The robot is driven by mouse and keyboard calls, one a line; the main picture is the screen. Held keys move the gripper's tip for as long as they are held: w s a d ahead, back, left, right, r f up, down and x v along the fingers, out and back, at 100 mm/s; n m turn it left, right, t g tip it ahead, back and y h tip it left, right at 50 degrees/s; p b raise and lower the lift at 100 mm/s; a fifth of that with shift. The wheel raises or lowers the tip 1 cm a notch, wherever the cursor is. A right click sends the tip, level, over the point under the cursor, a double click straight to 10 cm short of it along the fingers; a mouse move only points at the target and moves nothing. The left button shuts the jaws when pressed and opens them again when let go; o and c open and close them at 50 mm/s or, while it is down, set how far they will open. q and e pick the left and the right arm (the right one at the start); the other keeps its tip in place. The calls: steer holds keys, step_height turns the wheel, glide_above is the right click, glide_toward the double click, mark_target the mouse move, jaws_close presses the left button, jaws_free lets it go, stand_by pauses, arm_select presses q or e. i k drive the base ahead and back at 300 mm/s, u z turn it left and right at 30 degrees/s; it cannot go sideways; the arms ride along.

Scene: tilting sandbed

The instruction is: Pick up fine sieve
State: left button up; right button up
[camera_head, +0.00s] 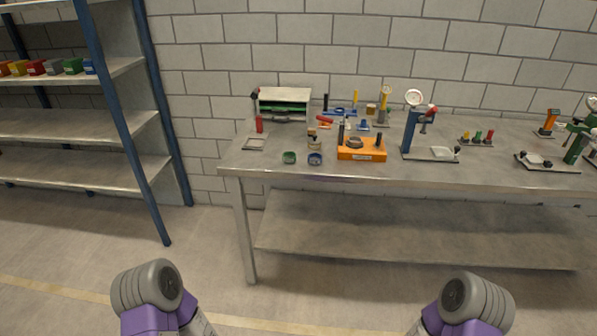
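Two small round items like sieves sit near the front left edge of the metal table (395,177): one with a green rim (289,157) and one with a blue rim (315,158), side by side and apart. I cannot tell at this size which is the fine sieve. A tan-and-dark round item (314,144) stands just behind the blue one. Only parts of my two arms show at the bottom of the view, well in front of the table; both grippers are out of view.
A blue stand with a dial (411,130) is farther right. A blue-post shelf (110,100) stands left. The floor before the table is clear.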

mark_target(313, 158)
steer(key=u, duration=0.35)
steer(key=i, duration=1.4)
steer(key=z, duration=0.45)
